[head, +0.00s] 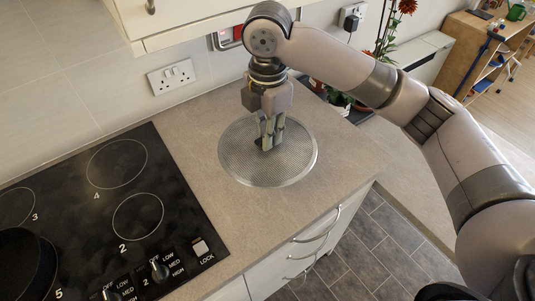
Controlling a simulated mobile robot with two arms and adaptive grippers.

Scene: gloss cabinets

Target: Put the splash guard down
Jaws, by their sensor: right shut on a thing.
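The splash guard (296,165) is a round, flat metal mesh disc with a pale rim. In the head view it appears to lie flat on the beige countertop, right of the hob; I cannot tell whether its whole rim touches the surface. My right gripper (267,142) points down over its middle and is shut on a small dark knob at the centre. The fingers partly hide the knob. My left gripper is not in view.
The black hob (100,215) fills the lower left, with a dark pan (24,265) at its left edge. A double socket (172,77) is on the wall behind. Free countertop (215,125) surrounds the disc. The counter's right edge drops to a tiled floor.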

